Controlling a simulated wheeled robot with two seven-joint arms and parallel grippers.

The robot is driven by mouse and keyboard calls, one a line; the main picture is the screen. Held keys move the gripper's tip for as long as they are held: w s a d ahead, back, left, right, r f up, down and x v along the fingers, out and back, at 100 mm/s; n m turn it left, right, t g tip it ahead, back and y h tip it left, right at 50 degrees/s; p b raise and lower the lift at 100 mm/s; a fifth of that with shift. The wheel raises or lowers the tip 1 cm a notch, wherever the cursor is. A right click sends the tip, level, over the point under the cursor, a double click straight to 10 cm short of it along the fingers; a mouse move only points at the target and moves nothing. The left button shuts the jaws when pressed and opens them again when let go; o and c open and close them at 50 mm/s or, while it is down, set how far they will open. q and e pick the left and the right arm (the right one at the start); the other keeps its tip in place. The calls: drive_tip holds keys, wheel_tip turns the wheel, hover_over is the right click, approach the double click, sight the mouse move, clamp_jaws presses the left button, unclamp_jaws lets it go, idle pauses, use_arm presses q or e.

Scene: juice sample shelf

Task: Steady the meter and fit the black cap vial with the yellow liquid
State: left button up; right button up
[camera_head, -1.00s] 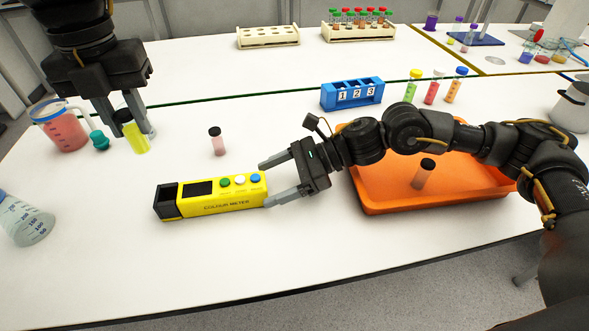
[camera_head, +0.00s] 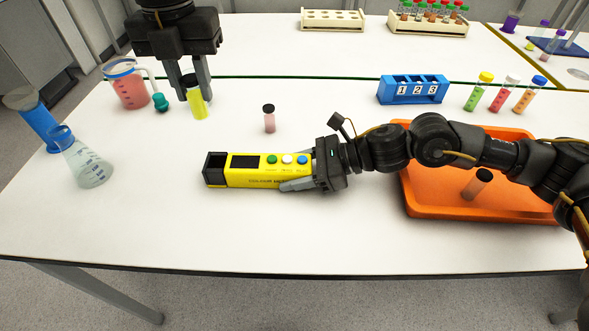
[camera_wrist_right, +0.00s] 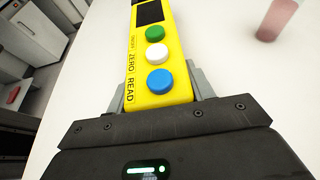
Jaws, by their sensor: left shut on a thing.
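The yellow colour meter (camera_head: 240,183) lies on the white table, its dark open socket (camera_head: 215,168) at the left end and its buttons at the right. My right gripper (camera_head: 297,172) has its fingers along both long sides of the meter's button end. The wrist view shows the fingers close beside the meter (camera_wrist_right: 150,95); whether they press on it I cannot tell. My left gripper (camera_head: 194,85) is shut on the vial with yellow liquid (camera_head: 197,106), held upright behind and left of the meter. Its cap is mostly hidden between the fingers.
A black-capped pink vial (camera_head: 269,121) stands behind the meter. A jug (camera_head: 128,90), flask (camera_head: 85,165) and blue cylinder (camera_head: 40,125) stand at left. An orange tray (camera_head: 425,207), numbered blue rack (camera_head: 411,90) and capped vials (camera_head: 501,96) are at right. Table in front is clear.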

sight(202, 117)
drive_tip(key=c, duration=0.6)
use_arm(q)
drive_tip(key=shift+m, duration=0.4)
wheel_tip(202, 117, down, 6)
use_arm(e)
drive_tip(key=shift+w, duration=0.1)
use_arm(q)
drive_tip(key=shift+f, duration=0.2)
drive_tip(key=shift+f, duration=2.05)
